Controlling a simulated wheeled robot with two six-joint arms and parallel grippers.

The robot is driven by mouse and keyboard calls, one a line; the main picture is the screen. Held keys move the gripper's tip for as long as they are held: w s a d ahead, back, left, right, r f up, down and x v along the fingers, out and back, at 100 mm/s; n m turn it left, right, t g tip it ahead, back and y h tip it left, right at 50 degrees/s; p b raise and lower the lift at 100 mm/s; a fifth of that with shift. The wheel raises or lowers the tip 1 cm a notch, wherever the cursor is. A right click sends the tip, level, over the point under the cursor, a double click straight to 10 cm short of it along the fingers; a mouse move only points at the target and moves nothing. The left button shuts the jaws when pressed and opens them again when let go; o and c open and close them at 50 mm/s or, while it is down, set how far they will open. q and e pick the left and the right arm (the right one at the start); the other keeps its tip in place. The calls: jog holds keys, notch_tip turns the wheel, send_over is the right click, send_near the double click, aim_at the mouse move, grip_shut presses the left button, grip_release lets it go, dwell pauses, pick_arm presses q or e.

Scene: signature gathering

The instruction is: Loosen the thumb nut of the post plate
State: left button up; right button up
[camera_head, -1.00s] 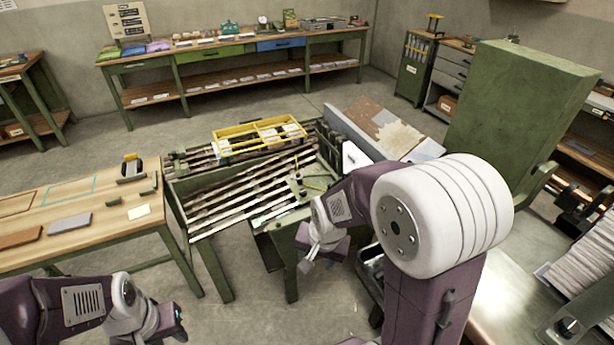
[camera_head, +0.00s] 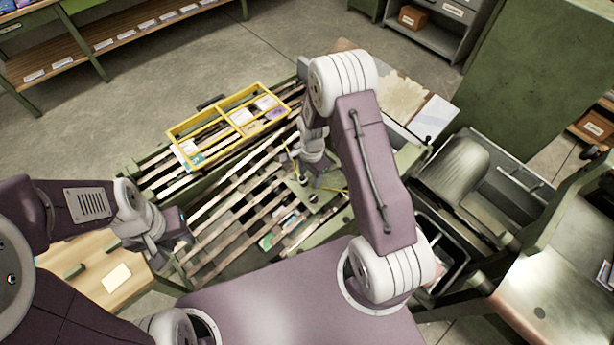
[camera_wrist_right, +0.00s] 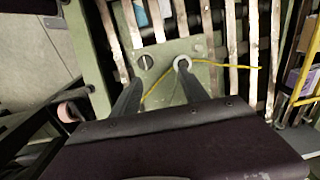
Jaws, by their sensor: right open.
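The post plate (camera_wrist_right: 165,77) is a flat green plate at the edge of a slatted rack. In the right wrist view it bears a dark round slotted piece (camera_wrist_right: 146,62) and a pale ring with a dark centre (camera_wrist_right: 183,63); I cannot tell for sure which is the thumb nut. A yellow cord (camera_wrist_right: 228,66) runs by the ring. My right gripper (camera_wrist_right: 159,76) is open above the plate, its right fingertip close to the ring. In the head view the plate (camera_head: 328,193) is partly hidden by my right arm. My left gripper (camera_head: 183,236) is at the rack's left side, its jaws unclear.
A yellow divided tray (camera_head: 228,121) with packets lies on the far part of the slatted rack (camera_head: 238,215). A wooden table (camera_head: 95,290) is at left. A green cabinet (camera_head: 535,75) and a metal machine (camera_head: 490,185) stand at right.

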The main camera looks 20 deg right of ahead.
aim_at(313, 198)
jog(key=s+f, duration=0.1)
jog(key=f, duration=0.1)
jog(key=f+p, duration=0.1)
jog(key=f, duration=0.2)
jog(key=s+f, duration=0.1)
jog(key=f, duration=0.2)
jog(key=shift+s+d+f, duration=0.2)
jog(key=shift+s+d, duration=0.05)
jog(key=shift+s, duration=0.05)
jog(key=shift+s+f, duration=0.15)
jog(key=shift+f, duration=0.35)
pick_arm(q)
jog(key=shift+s+d+r, duration=0.1)
jog(key=shift+s+r, duration=0.25)
jog(key=shift+r, duration=0.2)
jog(key=shift+s+d+r, duration=0.1)
jog(key=shift+s+r, duration=0.2)
jog(key=shift+r, duration=0.25)
pick_arm(e)
jog(key=shift+f, duration=0.1)
grip_shut()
